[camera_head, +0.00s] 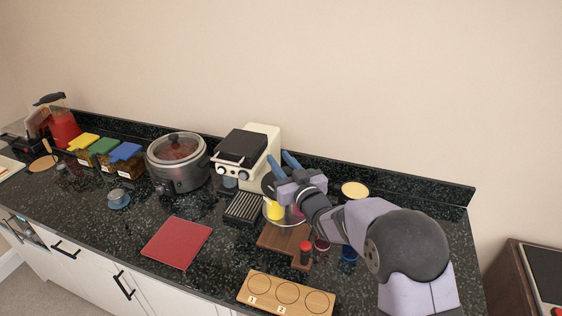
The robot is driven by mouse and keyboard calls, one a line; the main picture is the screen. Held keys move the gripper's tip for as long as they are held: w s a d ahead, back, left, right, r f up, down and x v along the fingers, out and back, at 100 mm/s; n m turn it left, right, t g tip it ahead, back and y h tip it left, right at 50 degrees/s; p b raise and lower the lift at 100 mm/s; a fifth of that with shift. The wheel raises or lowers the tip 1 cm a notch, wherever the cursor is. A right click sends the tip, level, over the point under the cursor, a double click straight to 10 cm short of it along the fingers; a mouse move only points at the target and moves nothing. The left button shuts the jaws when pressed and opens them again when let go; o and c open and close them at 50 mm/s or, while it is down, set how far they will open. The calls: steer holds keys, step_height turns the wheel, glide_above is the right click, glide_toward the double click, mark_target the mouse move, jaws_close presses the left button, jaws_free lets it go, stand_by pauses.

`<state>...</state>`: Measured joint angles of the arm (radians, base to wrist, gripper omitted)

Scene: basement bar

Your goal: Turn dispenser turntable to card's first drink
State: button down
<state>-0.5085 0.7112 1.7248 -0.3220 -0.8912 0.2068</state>
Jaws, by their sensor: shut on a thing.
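The dispenser turntable (270,222) stands right of the centre of the counter, partly hidden by my gripper and arm. A yellow container (275,211) shows on its near side, with a dark one to its left and a pinkish one partly covered. My gripper (279,158) is over the turntable, with its blue fingers pointing up and left in the picture. It is shut on part of the dispenser; the exact contact is hard to see. I cannot make out a drink card or any writing on one.
A white coffee machine (263,145) and a black grate (244,208) stand close left. A wooden board (273,239), a red-capped jar (306,252) and a numbered wooden tray (260,284) lie in front. A red mat (177,243) and slow cooker (176,176) are further left.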

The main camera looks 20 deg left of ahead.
mark_target(272, 181)
steer(key=shift+n+g+y, duration=0.3)
steer(key=shift+y, duration=0.1)
steer(key=g, duration=0.1)
steer(key=n+g+y, duration=0.1)
steer(key=n+y, duration=0.1)
steer(key=shift+s+a+g, duration=0.25)
steer(key=shift+s+g, duration=0.05)
steer(key=shift+g, duration=0.1)
steer(key=n+g, duration=0.1)
steer(key=n+g+y, duration=0.1)
steer(key=g, duration=0.1)
steer(key=s+n+g+y, duration=0.1)
steer(key=shift+a+n+g+p, duration=0.25)
steer(key=shift+n+g+p, duration=0.05)
steer(key=shift+g+p, duration=0.1)
steer(key=shift+s+a+f+n+g+y+b, duration=0.1)
steer(key=shift+s+n+g+y, duration=0.1)
steer(key=shift+n+g, duration=0.5)
steer(key=shift+s+r+n+g+y+b, duration=0.15)
steer(key=shift+s+n+g, duration=0.15)
steer(key=shift+g, duration=0.65)
steer(key=shift+s+a+f+n+g+y+b, duration=0.1)
steer(key=shift+s+f+n+g+y, duration=0.05)
steer(key=shift+n+g, duration=0.6)
steer(key=shift+s+g, duration=0.15)
steer(key=shift+g, duration=0.45)
steer(key=shift+s+n+g+b, duration=0.2)
steer(key=shift+n+g+b, duration=0.2)
steer(key=shift+n+g, duration=0.45)
